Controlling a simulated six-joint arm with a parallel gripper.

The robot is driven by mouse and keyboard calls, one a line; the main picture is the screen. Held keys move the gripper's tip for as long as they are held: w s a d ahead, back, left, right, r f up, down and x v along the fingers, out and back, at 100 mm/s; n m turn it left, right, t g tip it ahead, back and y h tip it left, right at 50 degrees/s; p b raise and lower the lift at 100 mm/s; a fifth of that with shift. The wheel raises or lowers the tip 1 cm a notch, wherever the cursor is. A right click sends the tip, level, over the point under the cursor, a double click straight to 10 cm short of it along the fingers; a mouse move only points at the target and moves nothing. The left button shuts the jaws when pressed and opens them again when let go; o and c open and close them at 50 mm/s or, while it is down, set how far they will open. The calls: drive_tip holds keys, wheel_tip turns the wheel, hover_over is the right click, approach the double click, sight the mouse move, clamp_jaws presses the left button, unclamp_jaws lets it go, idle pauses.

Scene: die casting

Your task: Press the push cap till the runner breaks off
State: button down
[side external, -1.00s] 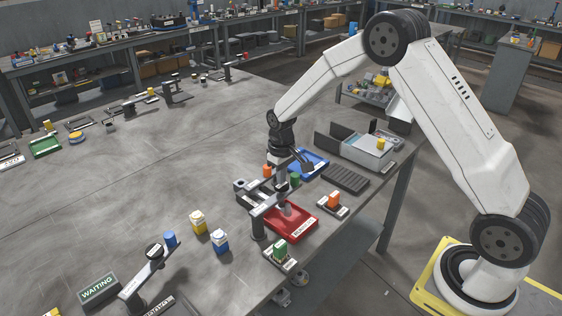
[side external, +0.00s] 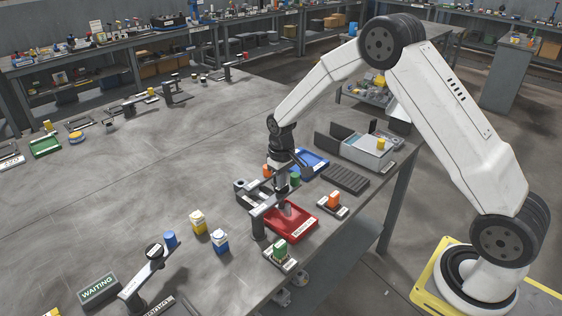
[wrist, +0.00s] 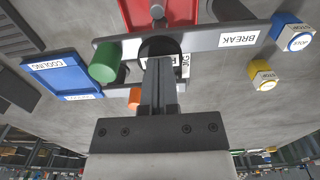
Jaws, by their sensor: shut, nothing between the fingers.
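My gripper (wrist: 160,72) is shut and empty, pointing down at the break station. In the wrist view its fingertips overlap the dark round push cap (wrist: 152,46) on the grey bar labelled BREAK (wrist: 205,42); whether they touch it I cannot tell. In the side view the gripper (side external: 281,190) is over the bar, above the red tray (side external: 304,232). The red tray also shows under the bar in the wrist view (wrist: 185,12), with a small grey part (wrist: 157,10) in it. The runner cannot be made out clearly.
A green cylinder (wrist: 104,62) and an orange one (wrist: 134,98) stand close beside the gripper. A blue cooling tray (side external: 314,160) lies behind. Yellow (side external: 198,222) and blue (side external: 219,240) stop blocks stand left of the station.

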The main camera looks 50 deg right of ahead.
drive_tip(key=shift+f, duration=0.5)
idle(0.3)
drive_tip(key=shift+r, duration=4.1)
drive_tip(key=shift+s, duration=0.1)
drive_tip(key=s+a+t, duration=0.1)
drive_tip(key=s+a, duration=0.1)
drive_tip(key=s, duration=0.8)
drive_tip(key=s+a+r+t, duration=0.1)
drive_tip(key=s+a, duration=0.2)
drive_tip(key=s, duration=0.8)
drive_tip(key=shift+r+t, duration=0.25)
drive_tip(key=shift+t, duration=0.05)
